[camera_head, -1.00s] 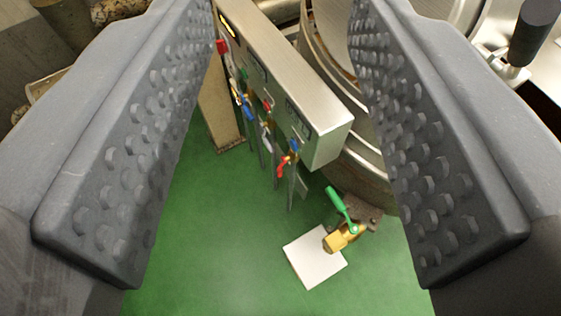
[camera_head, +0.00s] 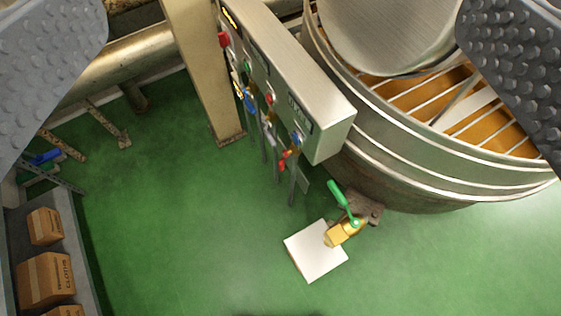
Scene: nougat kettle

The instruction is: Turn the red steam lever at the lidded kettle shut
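A steel kettle (camera_head: 370,150) stands at the right, with a round steel lid (camera_head: 385,30) over part of its top and a barred opening beside it. A steel box (camera_head: 335,140) beside the kettle carries a row of small valves on its left face. Several red parts show there: one at the far end (camera_head: 225,40), one mid-row (camera_head: 270,98), and a red lever at the near end (camera_head: 285,156). I cannot tell which is the steam lever, or its setting. My gripper (camera_head: 290,75) is wide open and empty, its fingers at the upper left and upper right, apart from the valves.
A brass valve (camera_head: 345,231) with a green lever (camera_head: 341,202) sits low on the kettle above a white square (camera_head: 316,251). A beige post (camera_head: 203,75) stands left of the box. Cartons (camera_head: 45,278) lie at lower left. The green floor (camera_head: 165,210) between is clear.

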